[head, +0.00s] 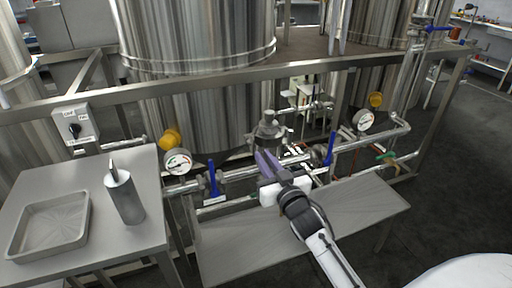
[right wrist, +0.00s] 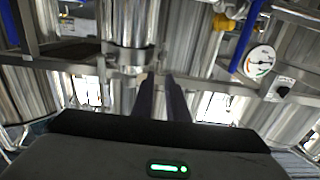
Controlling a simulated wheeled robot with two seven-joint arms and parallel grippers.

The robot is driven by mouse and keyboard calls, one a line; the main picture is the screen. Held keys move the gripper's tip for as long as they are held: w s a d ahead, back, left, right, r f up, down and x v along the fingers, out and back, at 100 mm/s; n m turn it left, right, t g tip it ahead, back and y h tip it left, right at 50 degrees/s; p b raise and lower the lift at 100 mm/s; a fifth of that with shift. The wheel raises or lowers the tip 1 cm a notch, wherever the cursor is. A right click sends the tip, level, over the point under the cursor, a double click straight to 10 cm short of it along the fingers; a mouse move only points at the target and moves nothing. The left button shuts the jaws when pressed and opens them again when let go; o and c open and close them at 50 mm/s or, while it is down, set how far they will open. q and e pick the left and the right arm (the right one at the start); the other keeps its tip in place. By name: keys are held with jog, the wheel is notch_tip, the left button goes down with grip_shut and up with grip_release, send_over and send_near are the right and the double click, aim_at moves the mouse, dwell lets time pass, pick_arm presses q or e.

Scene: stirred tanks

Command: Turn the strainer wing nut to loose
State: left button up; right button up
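The strainer (head: 267,130) is a grey metal body on the pipe run in front of the big tank. It shows in the right wrist view as a shiny cylinder with a collar (right wrist: 130,55). I cannot pick out the wing nut clearly; it is small or hidden by the fingers. My right gripper (head: 265,158) is just in front of and below the strainer. Its two dark purple fingers (right wrist: 158,80) point at the collar with a narrow gap between them, and I see nothing held there. My left gripper is out of view.
Blue valve levers (head: 213,180) and (head: 330,150) stand up on either side of my gripper. Pressure gauges (head: 178,162) and (head: 364,121) sit on the pipes. A side table (head: 85,195) holds a tray (head: 48,222) and a steel bottle (head: 124,198). A bare shelf (head: 235,245) lies below.

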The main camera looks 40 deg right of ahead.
aim_at(254, 144)
jog(key=x, duration=0.7)
jog(key=shift+a, duration=0.1)
grip_shut()
